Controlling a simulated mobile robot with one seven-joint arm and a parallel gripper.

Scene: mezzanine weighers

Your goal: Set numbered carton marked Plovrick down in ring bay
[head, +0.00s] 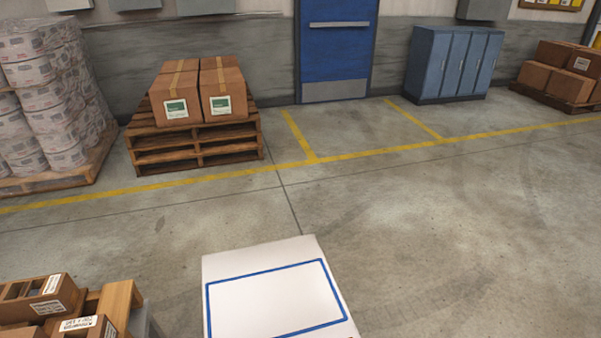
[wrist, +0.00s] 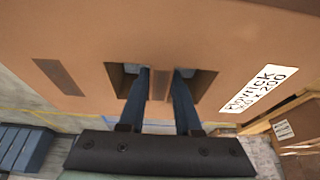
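In the wrist view a large brown carton (wrist: 225,25) fills the upper part, with a white label reading Plovrick. My gripper (wrist: 160,75) has its two dark blue fingers in the carton's two hand holes, one each side of the cardboard strip between them. The fingers sit close against this strip, shut on the carton. The carton's underside is hidden. My gripper is not in the head view. A white surface (head: 222,268) with a blue rectangular outline lies at the bottom centre of the head view; the area inside the outline is empty.
At lower left are a wooden frame (head: 119,297) and labelled cartons (head: 56,286) with cut-outs. A pallet (head: 190,150) with taped cartons, wrapped stacks (head: 45,95), a blue door (head: 338,45) and blue lockers (head: 453,65) line the back. Floor at right is clear.

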